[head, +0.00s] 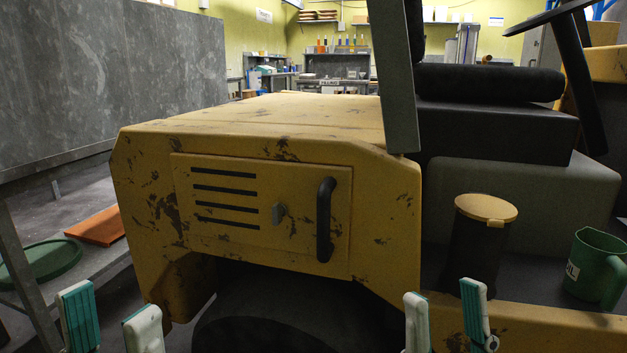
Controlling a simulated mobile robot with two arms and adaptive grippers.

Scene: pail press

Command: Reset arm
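My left gripper (111,324) is at the lower left edge of the head view. Its two teal-and-white fingers stand apart with nothing between them. My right gripper (447,320) is at the lower edge, right of centre. Its fingers are also apart and empty, and they stand in front of the yellow machine (270,150), below a black pail with a yellow lid (484,240). The lower parts of both grippers and both arms are cut off by the frame.
A green jug (596,268) stands right of the pail. A green round tray (42,262) and an orange board (97,227) lie at left.

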